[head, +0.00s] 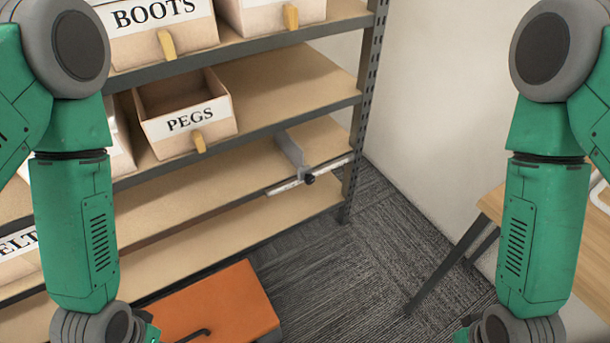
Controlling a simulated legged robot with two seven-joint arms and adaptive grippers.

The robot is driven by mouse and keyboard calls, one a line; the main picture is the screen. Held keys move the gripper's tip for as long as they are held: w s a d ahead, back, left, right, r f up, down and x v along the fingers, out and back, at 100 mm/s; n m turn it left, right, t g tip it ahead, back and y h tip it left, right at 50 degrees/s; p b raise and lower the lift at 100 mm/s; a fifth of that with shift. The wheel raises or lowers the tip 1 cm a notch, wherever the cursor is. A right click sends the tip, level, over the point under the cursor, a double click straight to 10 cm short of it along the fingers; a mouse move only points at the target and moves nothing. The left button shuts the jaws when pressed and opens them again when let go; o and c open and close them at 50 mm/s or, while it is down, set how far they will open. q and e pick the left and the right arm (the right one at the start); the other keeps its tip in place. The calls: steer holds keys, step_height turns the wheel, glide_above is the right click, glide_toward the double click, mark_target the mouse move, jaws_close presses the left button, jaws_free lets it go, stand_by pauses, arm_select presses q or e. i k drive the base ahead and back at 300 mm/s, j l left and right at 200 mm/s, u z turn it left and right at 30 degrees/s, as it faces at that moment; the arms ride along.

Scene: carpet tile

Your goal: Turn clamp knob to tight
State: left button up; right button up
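A grey metal clamp bracket (290,150) stands at the front edge of a lower shelf, near the right end of the rack. A small black knob (309,179) sits at its lower front, by a pale bar (335,166) that runs along the shelf edge. The knob is too small to tell how it is turned. My two green arms hang down at the left and right sides of the view.
The rack holds bins, among them one marked PEGS (188,122) and one marked BOOTS (160,30). An orange box-like thing (225,300) is low in front of the rack. A wooden table (493,203) stands at right. Dark carpet (345,265) is clear between.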

mark_target(309, 179)
steer(key=k+j+z, duration=0.1)
steer(key=z, duration=0.3)
steer(key=k+z, duration=0.15)
steer(key=z, duration=0.25)
steer(key=k+j+z, duration=0.1)
steer(key=z, duration=0.3)
